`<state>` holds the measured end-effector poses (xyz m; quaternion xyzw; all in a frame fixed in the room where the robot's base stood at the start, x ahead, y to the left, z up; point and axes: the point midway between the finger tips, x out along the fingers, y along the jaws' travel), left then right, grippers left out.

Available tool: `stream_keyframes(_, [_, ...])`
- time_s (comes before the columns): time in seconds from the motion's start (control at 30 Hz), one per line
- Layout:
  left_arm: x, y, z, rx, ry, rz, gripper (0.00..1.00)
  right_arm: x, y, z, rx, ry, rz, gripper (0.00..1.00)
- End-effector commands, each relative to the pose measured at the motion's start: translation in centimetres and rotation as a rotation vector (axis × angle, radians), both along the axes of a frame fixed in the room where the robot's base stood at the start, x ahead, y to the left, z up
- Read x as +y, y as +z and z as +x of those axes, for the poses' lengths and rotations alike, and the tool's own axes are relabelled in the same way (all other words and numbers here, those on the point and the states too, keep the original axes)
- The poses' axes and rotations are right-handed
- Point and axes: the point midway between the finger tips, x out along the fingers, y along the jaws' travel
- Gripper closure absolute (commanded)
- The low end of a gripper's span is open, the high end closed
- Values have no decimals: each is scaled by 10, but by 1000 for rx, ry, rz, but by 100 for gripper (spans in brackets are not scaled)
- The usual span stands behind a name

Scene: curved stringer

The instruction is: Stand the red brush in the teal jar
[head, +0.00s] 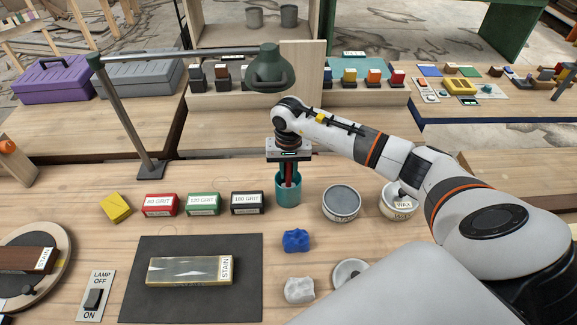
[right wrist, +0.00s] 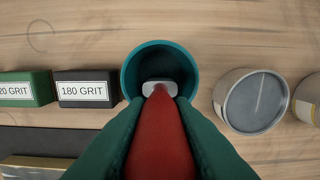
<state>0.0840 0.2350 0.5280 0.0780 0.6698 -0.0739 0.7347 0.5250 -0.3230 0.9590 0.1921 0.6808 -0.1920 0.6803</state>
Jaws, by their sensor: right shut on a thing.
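The teal jar (head: 288,191) stands on the wooden bench in the head view, right of the 180 grit box. In the right wrist view the jar (right wrist: 186,55) is seen from above with its round mouth open. My right gripper (head: 289,168) is over the jar, pointing down, shut on the red brush (head: 288,178). The brush (right wrist: 162,130) shows between the green fingers in the right wrist view, its pale end (right wrist: 160,87) within the jar's mouth. Whether the brush touches the jar's bottom is hidden. My left gripper is not in view.
The 180 grit box (head: 247,203) is close left of the jar. A grey-lidded tin (head: 341,203) and a wax tin (head: 397,201) stand to its right. A blue lump (head: 296,240) lies in front. A green lamp head (head: 269,70) hangs behind my right wrist.

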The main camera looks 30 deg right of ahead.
Motion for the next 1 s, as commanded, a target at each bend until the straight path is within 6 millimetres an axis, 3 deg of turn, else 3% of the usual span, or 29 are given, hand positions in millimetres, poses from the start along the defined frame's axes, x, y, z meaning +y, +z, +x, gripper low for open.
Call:
stream_keyframes(0.3, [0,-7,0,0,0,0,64,0,-5,0,-1,0,-1,100])
stream_keyframes(0.33, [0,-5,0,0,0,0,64,0,-3,0,-1,0,1,74])
stream_keyframes(0.43, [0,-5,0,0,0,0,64,0,-3,0,0,0,0,57])
stream_keyframes(0.87, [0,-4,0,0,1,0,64,0,5,1,-4,0,0,57])
stream_keyframes(1.0, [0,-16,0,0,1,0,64,-1,30,2,-7,1,-2,57])
